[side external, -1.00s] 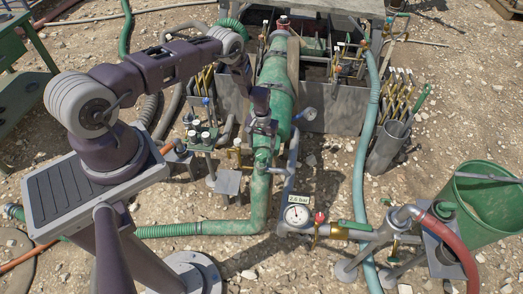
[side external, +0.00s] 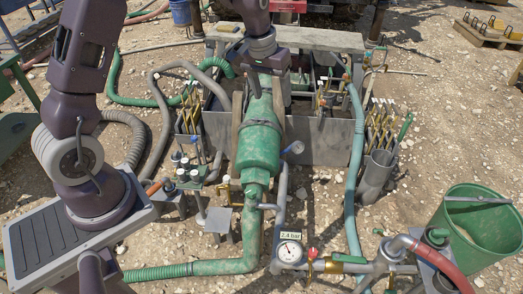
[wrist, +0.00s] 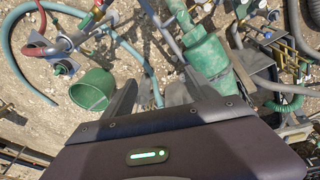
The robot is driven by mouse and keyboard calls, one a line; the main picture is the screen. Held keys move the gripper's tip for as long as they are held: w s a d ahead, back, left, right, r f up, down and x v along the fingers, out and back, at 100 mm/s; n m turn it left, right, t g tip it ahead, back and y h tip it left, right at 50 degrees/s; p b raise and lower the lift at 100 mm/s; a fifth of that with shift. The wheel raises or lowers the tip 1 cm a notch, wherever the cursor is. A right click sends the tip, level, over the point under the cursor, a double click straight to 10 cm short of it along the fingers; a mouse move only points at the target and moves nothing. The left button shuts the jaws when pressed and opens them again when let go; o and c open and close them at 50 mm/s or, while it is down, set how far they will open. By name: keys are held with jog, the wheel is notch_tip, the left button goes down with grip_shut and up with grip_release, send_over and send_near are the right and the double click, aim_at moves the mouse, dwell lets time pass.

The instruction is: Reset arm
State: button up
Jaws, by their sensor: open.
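My gripper (side external: 267,82) is up at the back of the green pump body (side external: 259,150), pointing down over the tank end. Its arm runs out of the top of the side view. In the wrist view my gripper (wrist: 155,90) shows two dark fingers spread apart with nothing held between them. The green pump body also shows in the wrist view (wrist: 207,58), to the right of the fingers. Whether the fingers touch anything is not clear.
A metal tank (side external: 330,140) stands behind the pump. A pressure gauge (side external: 290,251) labelled 2.4 bar, a green bucket (side external: 478,232), hoses and a tool-filled metal can (side external: 378,175) surround it. Open gravel lies at the right.

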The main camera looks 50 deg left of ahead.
jog(key=s+d+r+m+t, duration=0.15)
jog(key=s+d+r, duration=0.35)
jog(key=s+r, duration=0.6)
jog(key=s+d+r+m, duration=0.1)
jog(key=s, duration=0.8)
jog(key=s+d+r+m+t, duration=0.1)
jog(key=s+r, duration=0.1)
jog(key=s, duration=0.8)
jog(key=shift+d+r, duration=0.15)
jog(key=shift+d, duration=0.25)
jog(key=shift+m+t, duration=0.25)
dwell(1.7)
